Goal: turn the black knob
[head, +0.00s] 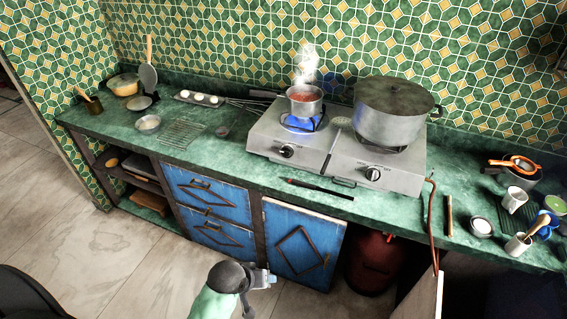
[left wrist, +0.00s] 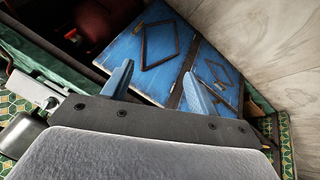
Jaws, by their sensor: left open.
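The left black knob (head: 287,151) is below the burner with a blue flame. My left gripper (head: 262,279) is low in front of the blue cabinet, well apart from both knobs. In the left wrist view its two blue fingers (left wrist: 156,80) are spread and empty. Part of the hotplate (left wrist: 35,88) shows at that view's left edge. My right gripper is not seen.
A steaming saucepan (head: 304,101) sits on the lit burner and a large pot (head: 391,112) on the other. A dark stick-like utensil (head: 320,188) lies before the hotplate. A blue cabinet door (head: 300,240) and red cylinder (head: 372,262) are below. Cups stand at right.

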